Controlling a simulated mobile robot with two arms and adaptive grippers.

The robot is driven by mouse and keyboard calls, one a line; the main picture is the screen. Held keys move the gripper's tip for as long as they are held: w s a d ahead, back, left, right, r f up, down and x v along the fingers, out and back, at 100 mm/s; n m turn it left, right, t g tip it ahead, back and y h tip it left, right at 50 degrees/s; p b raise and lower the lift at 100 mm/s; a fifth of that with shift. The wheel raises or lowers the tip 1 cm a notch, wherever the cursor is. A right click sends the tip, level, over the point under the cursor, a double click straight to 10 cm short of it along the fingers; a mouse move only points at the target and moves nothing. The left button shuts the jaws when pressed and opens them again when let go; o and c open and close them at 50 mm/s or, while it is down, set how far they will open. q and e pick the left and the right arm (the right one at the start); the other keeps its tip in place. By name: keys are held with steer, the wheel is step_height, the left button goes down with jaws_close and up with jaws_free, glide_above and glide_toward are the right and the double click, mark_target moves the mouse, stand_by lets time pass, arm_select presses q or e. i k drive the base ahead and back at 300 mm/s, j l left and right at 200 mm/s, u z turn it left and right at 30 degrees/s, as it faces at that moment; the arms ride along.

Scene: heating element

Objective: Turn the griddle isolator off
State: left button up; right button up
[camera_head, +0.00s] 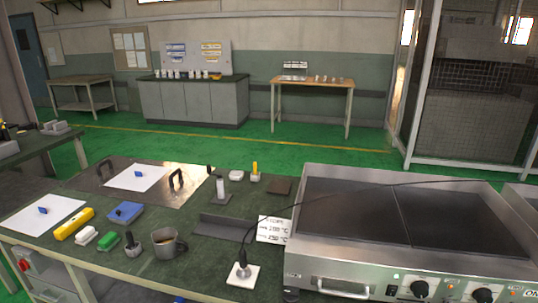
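The griddle (350,285) stands on the right of the bench, with two dark cooking plates and a steel front panel. A black plug sits on a white plate (243,279), with a cable running over the griddle. A red switch (24,265) is at the bench's left front. I cannot tell which part is the isolator. Neither gripper is in view.
The green floor beyond is open.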

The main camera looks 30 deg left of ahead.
mark_target(22, 264)
steer(key=u, duration=2.5)
steer(key=i+j+z, duration=0.1)
steer(key=i+j, duration=0.15)
steer(key=i+j+z, duration=0.1)
steer(key=i+j, duration=0.15)
steer(key=j, duration=0.2)
